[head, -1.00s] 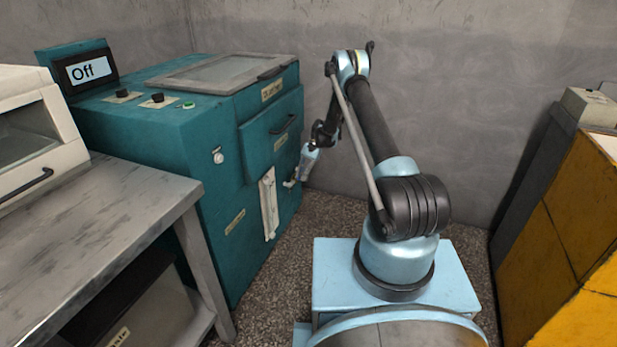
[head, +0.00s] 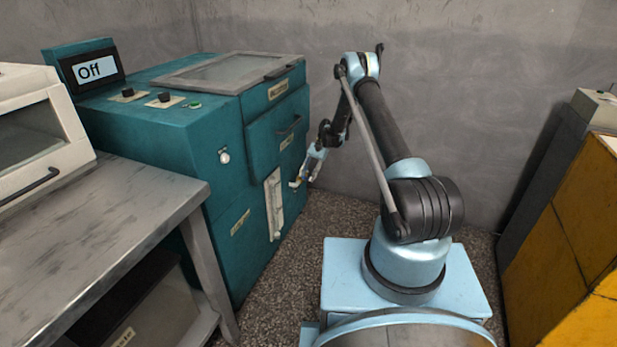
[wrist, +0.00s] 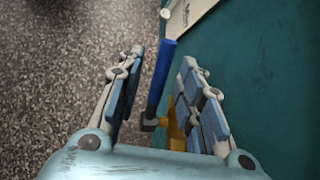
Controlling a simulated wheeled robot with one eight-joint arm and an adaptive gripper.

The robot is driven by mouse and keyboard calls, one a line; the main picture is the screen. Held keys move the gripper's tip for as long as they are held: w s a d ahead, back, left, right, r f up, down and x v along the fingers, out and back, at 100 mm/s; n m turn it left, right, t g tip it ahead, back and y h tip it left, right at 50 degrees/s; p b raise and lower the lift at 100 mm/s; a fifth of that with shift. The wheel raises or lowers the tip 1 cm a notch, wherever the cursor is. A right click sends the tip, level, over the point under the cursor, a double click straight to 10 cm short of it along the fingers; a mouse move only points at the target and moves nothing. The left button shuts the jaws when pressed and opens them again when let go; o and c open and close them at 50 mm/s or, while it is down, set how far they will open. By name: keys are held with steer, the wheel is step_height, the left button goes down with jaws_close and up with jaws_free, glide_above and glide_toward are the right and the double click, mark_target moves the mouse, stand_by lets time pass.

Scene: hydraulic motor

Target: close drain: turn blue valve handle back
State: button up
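The blue valve handle (wrist: 160,75) shows in the wrist view as a blue bar on a dark joint, with a yellow valve body (wrist: 175,125) beside its lower end. The valve sits on the side of the teal machine (wrist: 250,60). My gripper (wrist: 163,85) is open, with one finger on each side of the handle and a gap visible on the left. I cannot tell whether the right finger touches the valve. In the head view my gripper (head: 310,168) is at the right end of the teal machine's front (head: 225,205), where the handle is too small to make out.
A display reading "Off" (head: 93,68) stands on the machine. A pale vertical gauge (head: 273,205) is left of the gripper. A grey metal table (head: 120,205) stands at left and a yellow cabinet (head: 570,220) at right. Speckled floor (head: 335,210) is free between machine and base.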

steer(key=v, duration=0.7)
steer(key=shift+w+d+r, duration=0.1)
steer(key=shift+w, duration=0.05)
